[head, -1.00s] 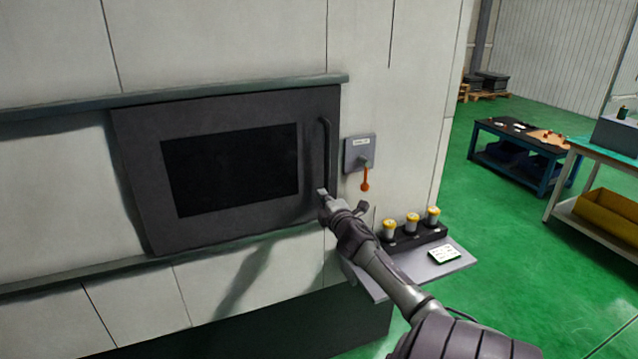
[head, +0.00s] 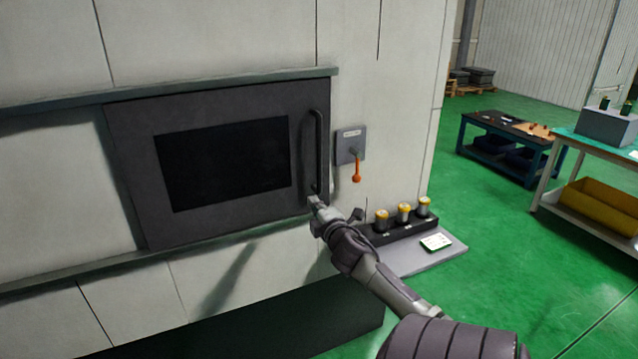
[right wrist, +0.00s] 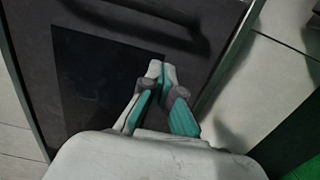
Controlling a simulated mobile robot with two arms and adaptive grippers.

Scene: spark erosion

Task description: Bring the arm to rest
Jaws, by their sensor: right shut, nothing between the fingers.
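My right gripper (head: 314,200) is shut and empty, in front of the lower end of the door handle (head: 318,150) on a dark machine door (head: 225,195). In the right wrist view the fingers (right wrist: 162,68) are closed together before the door's dark window (right wrist: 95,80). I cannot tell whether the fingertips touch the door. The door sits flat in the machine's front. My left gripper is not in view.
A grey switch box (head: 351,146) with an orange lever (head: 357,170) is right of the door. A shelf (head: 405,262) below holds several yellow-topped cylinders in a black rack (head: 390,234) and a white device (head: 436,242). Tables stand at right; green floor between is clear.

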